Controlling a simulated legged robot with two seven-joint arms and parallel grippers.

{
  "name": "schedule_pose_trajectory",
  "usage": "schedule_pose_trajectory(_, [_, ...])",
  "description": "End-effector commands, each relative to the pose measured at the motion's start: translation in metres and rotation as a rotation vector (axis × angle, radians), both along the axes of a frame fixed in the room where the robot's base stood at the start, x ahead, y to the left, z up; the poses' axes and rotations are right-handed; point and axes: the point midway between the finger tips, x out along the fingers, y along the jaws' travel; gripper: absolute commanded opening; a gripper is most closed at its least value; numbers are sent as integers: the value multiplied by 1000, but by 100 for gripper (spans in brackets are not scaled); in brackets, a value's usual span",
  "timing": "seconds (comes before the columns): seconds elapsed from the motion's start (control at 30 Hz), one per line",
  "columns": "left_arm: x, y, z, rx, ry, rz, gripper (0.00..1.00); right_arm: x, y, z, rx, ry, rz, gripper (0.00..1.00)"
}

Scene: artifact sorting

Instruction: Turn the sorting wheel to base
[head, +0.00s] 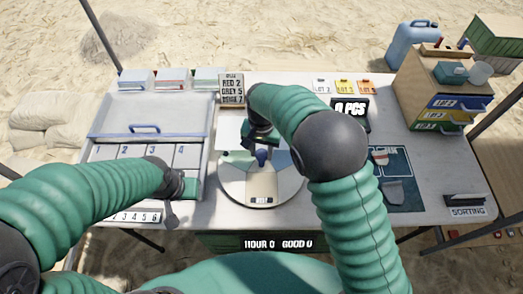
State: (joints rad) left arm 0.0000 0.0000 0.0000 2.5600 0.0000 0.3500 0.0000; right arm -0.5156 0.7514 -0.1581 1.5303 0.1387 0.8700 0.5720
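The sorting wheel (233,191) is a round pale disc at the middle front of the table, with wedge-shaped sectors of different colours. A beige sector with a small dark label faces the front. A purple-blue knob (261,158) stands near its centre. My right gripper (261,143) is over the back part of the wheel, just behind the knob. Whether it touches the knob, and whether its fingers are open, I cannot tell. My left gripper (172,214) hangs at the front right corner of the numbered tray, left of the wheel. Its finger opening is too small to tell.
The numbered tray (150,112) fills the left of the table. A sign (231,88) stands behind the wheel. A black counter display (349,112), a dark blue mat (402,197) with pieces and a wooden drawer cabinet (415,88) are on the right.

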Motion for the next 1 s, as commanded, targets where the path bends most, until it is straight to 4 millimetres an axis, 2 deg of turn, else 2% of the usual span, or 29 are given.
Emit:
schedule_pose_trajectory(0.03, [0,0,0,0,0,0,36,0,0,0,1,0,0,22])
schedule_pose_trajectory(0.2, [0,0,0,0,0,0,36,0,1,0,1,0,0,0])
schedule_pose_trajectory(0.67, [0,0,1,0,0,0,36,0,1,1,2,0,10,0])
schedule_pose_trajectory(1.0, [0,0,15,0,0,0,36,0,1,3,3,0,154,0])
